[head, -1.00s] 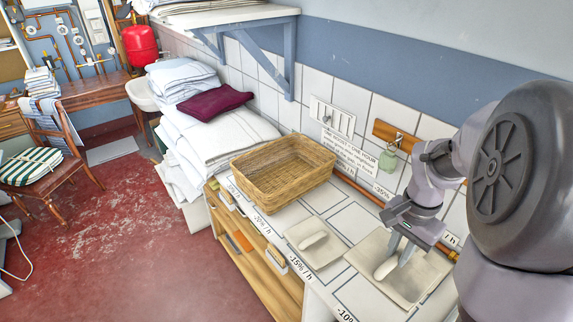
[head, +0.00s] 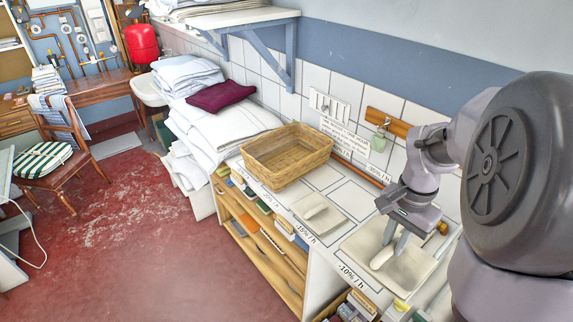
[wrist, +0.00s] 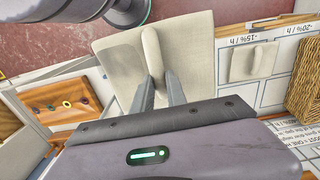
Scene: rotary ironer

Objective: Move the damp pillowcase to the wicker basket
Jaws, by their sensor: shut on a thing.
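A larger beige folded cloth (head: 408,273) with a raised ridge along its middle is at the near part of the white counter. It looks like the pillowcase, but no label on it is visible. My gripper (head: 388,243) points down, its fingers shut on the ridge. The wrist view shows the cloth (wrist: 118,62) flat beyond my gripper (wrist: 160,88), with the ridge between the fingertips. I cannot tell whether it is lifted off the counter. The wicker basket (head: 287,173) stands farther along the counter, open and apparently empty; its edge (wrist: 306,95) shows at right in the wrist view.
A smaller beige ridged cloth (head: 320,214) lies between basket and gripper, near a "-15% / h" label. White linen (head: 235,130) and a dark red cloth (head: 220,96) are stacked behind the basket. The tiled wall (head: 345,90) and a wall shelf (head: 225,22) border the counter.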

